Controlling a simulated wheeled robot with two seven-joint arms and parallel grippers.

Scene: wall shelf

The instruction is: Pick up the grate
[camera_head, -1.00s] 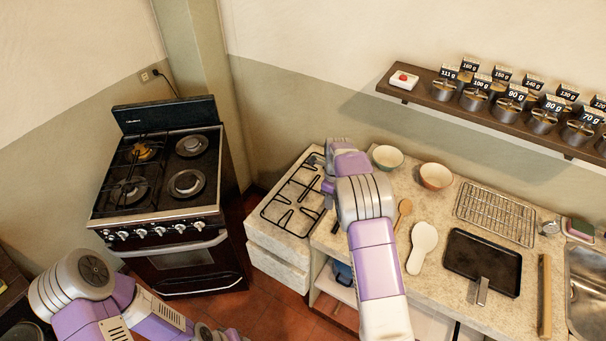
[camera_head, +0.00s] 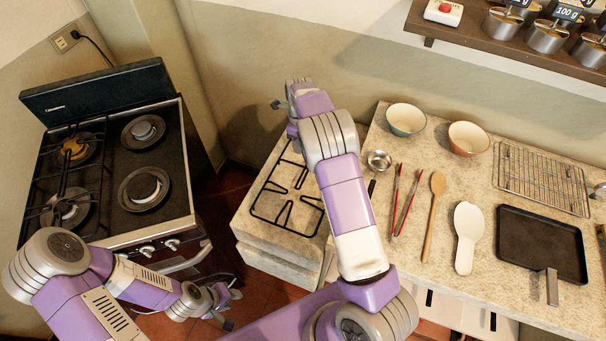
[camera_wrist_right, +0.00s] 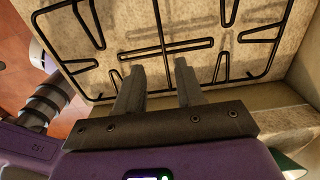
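The grate (camera_head: 287,214) is a black wire frame with inward prongs. It lies on the pale stone counter's left section, its far end partly hidden by my right arm. My right gripper (camera_head: 280,104) is beyond the grate's far end, near the wall. In the right wrist view the grate (camera_wrist_right: 165,48) spreads out past the fingertips. There the right gripper (camera_wrist_right: 158,72) is open, with two dark fingers apart and nothing between them. My left gripper (camera_head: 232,310) is low over the floor, between stove and counter, with its fingers apart and empty.
The black stove (camera_head: 150,165) stands at left; another grate (camera_head: 62,195) covers its left burners, and its right burners are bare. Bowls, utensils, a wire rack (camera_head: 542,178) and a dark pan (camera_head: 540,243) occupy the counter's right. A shelf (camera_head: 490,45) with canisters hangs above.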

